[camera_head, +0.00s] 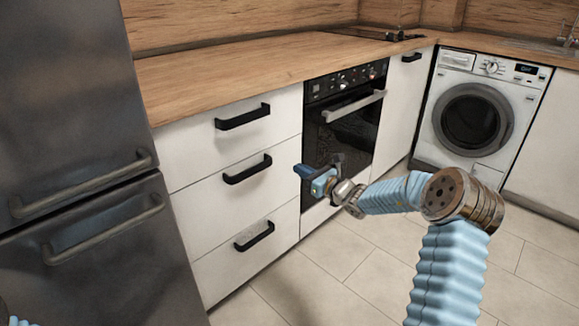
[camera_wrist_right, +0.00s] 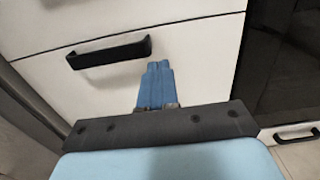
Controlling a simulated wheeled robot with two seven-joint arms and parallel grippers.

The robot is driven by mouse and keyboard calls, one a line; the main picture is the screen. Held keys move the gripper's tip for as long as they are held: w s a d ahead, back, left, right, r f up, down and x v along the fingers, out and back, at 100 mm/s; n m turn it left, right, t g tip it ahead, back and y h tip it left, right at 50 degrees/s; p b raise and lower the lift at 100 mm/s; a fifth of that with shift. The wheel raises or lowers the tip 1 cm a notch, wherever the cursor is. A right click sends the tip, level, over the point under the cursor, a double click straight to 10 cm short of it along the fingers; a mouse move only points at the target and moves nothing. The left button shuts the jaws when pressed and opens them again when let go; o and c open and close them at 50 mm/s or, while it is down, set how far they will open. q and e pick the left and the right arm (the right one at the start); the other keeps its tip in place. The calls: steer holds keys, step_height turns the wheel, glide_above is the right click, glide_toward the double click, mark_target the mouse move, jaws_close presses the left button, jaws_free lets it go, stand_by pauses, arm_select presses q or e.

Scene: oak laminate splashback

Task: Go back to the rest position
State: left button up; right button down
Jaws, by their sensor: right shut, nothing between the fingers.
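My right gripper (camera_head: 301,171) reaches in front of the white drawers and the oven, with its blue fingers pointing left. In the right wrist view its two blue fingers (camera_wrist_right: 158,68) are pressed together with nothing between them. They show beside a black drawer handle (camera_wrist_right: 108,52) and do not grip it. My right arm (camera_head: 447,265) rises from the bottom right and bends at a brown joint. Only a small blue piece of my left arm shows at the bottom left corner; my left gripper is out of view.
Three closed drawers with black handles (camera_head: 242,117) stand between a dark fridge (camera_head: 65,110) and the black oven (camera_head: 345,130). A washing machine (camera_head: 473,120) is at the right. A wooden worktop (camera_head: 235,68) runs above. The tiled floor (camera_head: 350,285) looks clear.

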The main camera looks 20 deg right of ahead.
steer(key=s+a+f+n+g+y, duration=0.1)
steer(key=s+a+f+n+g, duration=0.45)
steer(key=s+a+f, duration=0.45)
steer(key=s+a+f+n+g+y, duration=0.1)
steer(key=s+a+f+n+g, duration=0.5)
steer(key=f, duration=0.6)
steer(key=s+a+f+n+g+h, duration=0.1)
steer(key=s+a+f+n, duration=0.2)
steer(key=s+n, duration=0.3)
steer(key=s+a+f+n+g+h, duration=0.1)
steer(key=s+a+f+n+g, duration=0.1)
steer(key=s+f+n, duration=0.3)
steer(key=s+a+f+n+g+h, duration=0.1)
steer(key=s+a+f+n+h, duration=0.1)
steer(key=s+a+f+n, duration=0.2)
steer(key=s+n, duration=0.3)
steer(key=s, duration=0.3)
steer(key=shift+s+a+f, duration=0.25)
steer(key=shift+a, duration=0.05)
steer(key=shift+n+g, duration=0.25)
